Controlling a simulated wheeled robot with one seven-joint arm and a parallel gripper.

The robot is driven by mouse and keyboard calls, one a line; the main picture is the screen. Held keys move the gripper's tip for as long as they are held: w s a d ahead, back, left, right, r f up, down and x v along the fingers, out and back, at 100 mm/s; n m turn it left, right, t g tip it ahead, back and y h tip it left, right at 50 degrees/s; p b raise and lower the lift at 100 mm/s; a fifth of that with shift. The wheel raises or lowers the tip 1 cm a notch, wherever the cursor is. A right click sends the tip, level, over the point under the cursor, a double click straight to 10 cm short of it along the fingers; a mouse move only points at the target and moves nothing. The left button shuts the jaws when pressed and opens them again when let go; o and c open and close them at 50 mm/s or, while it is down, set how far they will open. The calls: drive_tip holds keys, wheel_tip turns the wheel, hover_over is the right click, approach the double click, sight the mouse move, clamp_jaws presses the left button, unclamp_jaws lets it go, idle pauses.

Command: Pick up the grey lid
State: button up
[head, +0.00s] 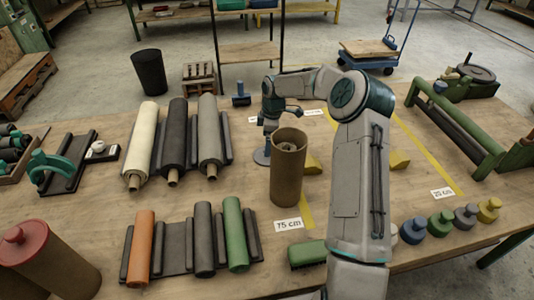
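The grey lid (466,215), a small round piece with a raised knob, sits on the right front of the table. It stands in a row between a green lid (440,222) and a yellow lid (489,209). A blue lid (412,231) stands at the left of the row, close to my arm. My gripper (268,135) is at the far end of my arm, above the back middle of the table, well left of and behind the grey lid. Its fingers are small and unclear, so I cannot tell whether it is open. The grey lid is unobstructed.
An open brown tube (287,180) stands in the middle, and a red-lidded tube (50,262) at the front left. Several rolls lie on dark racks (175,247) at left. A green frame (455,125) stands behind the lids. The tabletop between frame and lids is mostly clear.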

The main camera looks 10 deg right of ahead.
drive_tip(key=shift+a+f+p, duration=0.15)
drive_tip(key=shift+f+p, duration=0.6)
drive_tip(key=shift+f, duration=2.05)
drive_tip(key=c, duration=0.6)
